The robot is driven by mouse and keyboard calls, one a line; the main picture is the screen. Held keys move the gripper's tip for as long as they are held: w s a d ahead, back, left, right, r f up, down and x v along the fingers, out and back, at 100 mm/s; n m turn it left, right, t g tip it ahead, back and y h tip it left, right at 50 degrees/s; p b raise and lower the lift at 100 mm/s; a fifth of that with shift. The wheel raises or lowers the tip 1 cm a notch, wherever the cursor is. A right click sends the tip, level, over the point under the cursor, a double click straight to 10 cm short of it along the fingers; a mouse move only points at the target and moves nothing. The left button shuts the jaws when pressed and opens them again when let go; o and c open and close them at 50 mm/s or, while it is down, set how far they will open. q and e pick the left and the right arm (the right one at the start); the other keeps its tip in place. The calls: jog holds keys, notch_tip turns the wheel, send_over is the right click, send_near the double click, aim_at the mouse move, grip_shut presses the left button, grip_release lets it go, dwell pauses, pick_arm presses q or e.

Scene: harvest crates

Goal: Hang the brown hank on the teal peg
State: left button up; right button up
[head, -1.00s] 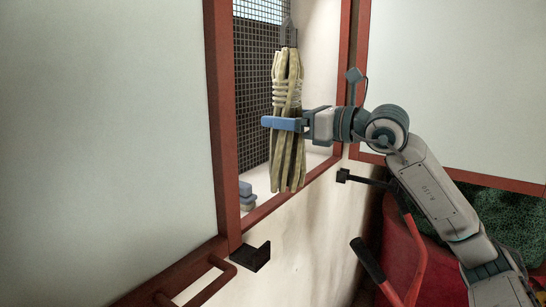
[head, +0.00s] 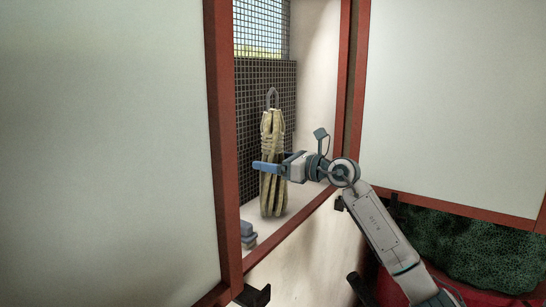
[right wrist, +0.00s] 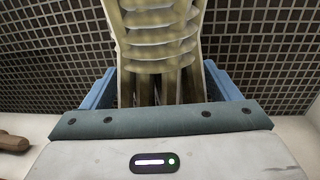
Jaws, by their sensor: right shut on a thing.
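A long pale yellow-tan hank (head: 271,195), bound with wraps near its top and with a grey loop above, hangs upright inside the red-framed opening. My right gripper (head: 268,166), with blue fingers, is shut around its middle. In the right wrist view the hank (right wrist: 160,45) rises between the blue fingers (right wrist: 165,92). I cannot tell whether its lower end touches the opening's floor. I see no clearly brown hank and no teal peg in these frames. My left gripper is not in view.
A dark mesh (head: 248,110) stands behind the hank. Stacked blue things (head: 247,236) lie on the opening's floor at the left. Red frame posts (head: 218,130) border the opening. A brown rounded thing (right wrist: 14,142) shows in the right wrist view. A dark bracket (head: 254,295) sits below.

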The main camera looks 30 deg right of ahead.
jog(key=shift+s+f, duration=0.1)
jog(key=shift+s, duration=0.05)
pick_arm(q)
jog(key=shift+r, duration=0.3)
pick_arm(e)
jog(key=shift+f, duration=0.3)
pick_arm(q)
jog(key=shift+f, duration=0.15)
pick_arm(e)
jog(key=o, duration=1.1)
jog(key=shift+r, duration=0.1)
pick_arm(q)
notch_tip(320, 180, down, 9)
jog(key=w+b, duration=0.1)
jog(key=b, duration=0.9)
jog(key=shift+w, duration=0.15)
pick_arm(e)
jog(key=v, duration=1)
jog(key=shift+s, duration=0.4)
